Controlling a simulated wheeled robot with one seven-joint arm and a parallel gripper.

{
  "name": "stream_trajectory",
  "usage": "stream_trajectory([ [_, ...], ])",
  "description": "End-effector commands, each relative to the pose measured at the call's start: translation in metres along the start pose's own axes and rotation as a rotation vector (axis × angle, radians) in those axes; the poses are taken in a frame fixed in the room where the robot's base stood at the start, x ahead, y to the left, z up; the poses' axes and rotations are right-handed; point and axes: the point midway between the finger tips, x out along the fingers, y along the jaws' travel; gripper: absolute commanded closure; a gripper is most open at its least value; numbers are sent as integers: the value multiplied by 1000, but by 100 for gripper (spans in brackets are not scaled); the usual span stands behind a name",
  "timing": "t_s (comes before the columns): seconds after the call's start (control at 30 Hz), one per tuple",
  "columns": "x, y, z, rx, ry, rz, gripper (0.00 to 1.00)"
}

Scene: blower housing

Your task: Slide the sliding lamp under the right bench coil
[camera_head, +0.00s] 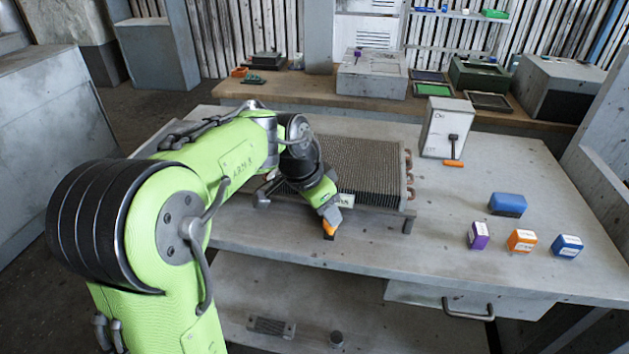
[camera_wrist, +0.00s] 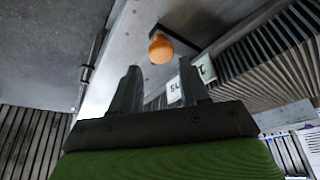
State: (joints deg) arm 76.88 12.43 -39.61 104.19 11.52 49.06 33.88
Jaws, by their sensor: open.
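A small orange knob (camera_head: 329,226), which looks like the end of the sliding lamp, sits low at the front edge of the finned bench coil (camera_head: 372,165). In the wrist view the orange knob (camera_wrist: 160,48) is round and lies just beyond my fingertips, roughly centred between them. The rest of the lamp cannot be made out. My gripper (camera_head: 327,211) points down at the coil's front edge, and its two fingers (camera_wrist: 160,80) are apart with nothing between them. My arm hides the coil's left part. A white label (camera_head: 347,200) on the coil's front is partly covered.
A grey box (camera_head: 444,128) with an orange-ended black tool (camera_head: 453,150) stands right of the coil. Blue (camera_head: 507,204), purple (camera_head: 478,235) and orange (camera_head: 522,240) blocks lie at the bench's right. The bench (camera_head: 400,245) is clear between coil and blocks.

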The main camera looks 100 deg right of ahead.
Motion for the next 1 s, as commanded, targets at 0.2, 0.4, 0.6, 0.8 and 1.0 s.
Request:
stream_trajectory([
  [0.2, -72, -1, -2, -2, 0, -6, 55],
  [0.4, -111, 0, -2, 0, 0, -2, 55],
  [0.6, -119, 1, -1, 2, 0, 1, 55],
  [0.8, -117, 1, -1, 2, 0, 1, 55],
  [1.0, -117, 1, -1, 2, 0, 1, 55],
])
